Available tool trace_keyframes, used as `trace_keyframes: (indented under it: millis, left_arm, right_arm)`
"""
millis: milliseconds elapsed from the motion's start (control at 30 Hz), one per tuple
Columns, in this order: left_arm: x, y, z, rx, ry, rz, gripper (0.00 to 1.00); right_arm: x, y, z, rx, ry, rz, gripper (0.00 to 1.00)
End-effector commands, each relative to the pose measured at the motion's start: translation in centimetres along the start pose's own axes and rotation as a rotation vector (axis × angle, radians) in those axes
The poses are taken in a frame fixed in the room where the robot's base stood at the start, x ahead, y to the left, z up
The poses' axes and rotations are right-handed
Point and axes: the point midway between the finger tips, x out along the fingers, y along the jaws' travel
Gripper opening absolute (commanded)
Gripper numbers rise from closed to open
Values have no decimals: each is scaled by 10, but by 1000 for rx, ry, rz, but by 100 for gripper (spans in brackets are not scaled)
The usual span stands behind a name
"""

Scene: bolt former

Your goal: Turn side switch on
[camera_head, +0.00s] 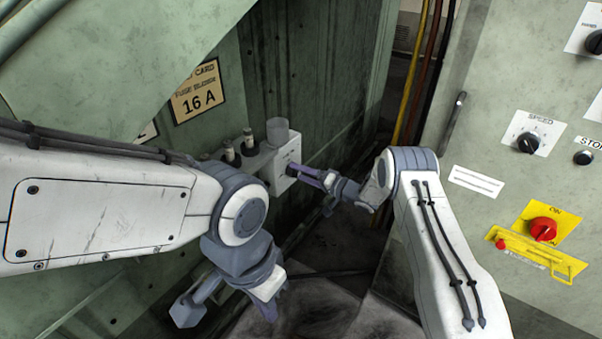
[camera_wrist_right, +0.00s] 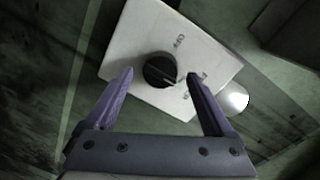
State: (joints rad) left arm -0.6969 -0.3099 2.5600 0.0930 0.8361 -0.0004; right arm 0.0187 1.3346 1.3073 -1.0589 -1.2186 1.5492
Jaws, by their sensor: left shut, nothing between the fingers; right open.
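The side switch is a white box (camera_head: 284,158) on the green wall in the head view. In the right wrist view the white box (camera_wrist_right: 137,50) fills the upper middle, with a round black knob (camera_wrist_right: 158,69) on its face. A light mark on the knob points to the lower right; the small lettering around it is hard to read. My right gripper (camera_head: 304,173) is open in front of the box. In the wrist view its purple fingers (camera_wrist_right: 160,76) stand on either side of the knob; contact cannot be told. My left gripper (camera_head: 270,308) is lower, shut and empty, away from the switch.
Fuse holders (camera_head: 229,150) stand on a ledge left of the box, below a "16 A" sign (camera_head: 197,93). At right a green panel carries a speed knob (camera_head: 527,142) and a red knob (camera_head: 543,229) on a yellow plate. Cables (camera_head: 416,75) run down between.

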Motion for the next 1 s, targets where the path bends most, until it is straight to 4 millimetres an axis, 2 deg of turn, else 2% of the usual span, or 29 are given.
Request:
trace_keyframes:
  millis: [300, 500, 667, 1000]
  left_arm:
    - [-15, 1, -1, 0, 0, 0, 0]
    - [-19, 1, -1, 0, 0, 0, 0]
    - [-19, 1, -1, 0, 0, 0, 0]
    - [-19, 1, -1, 0, 0, 0, 0]
  right_arm:
    - [-62, -1, -2, 3, 5, 3, 87]
    - [-90, 0, -1, 3, 3, 2, 87]
    - [-98, 0, 0, 2, 3, 1, 87]
    - [-98, 0, 0, 1, 2, 1, 87]
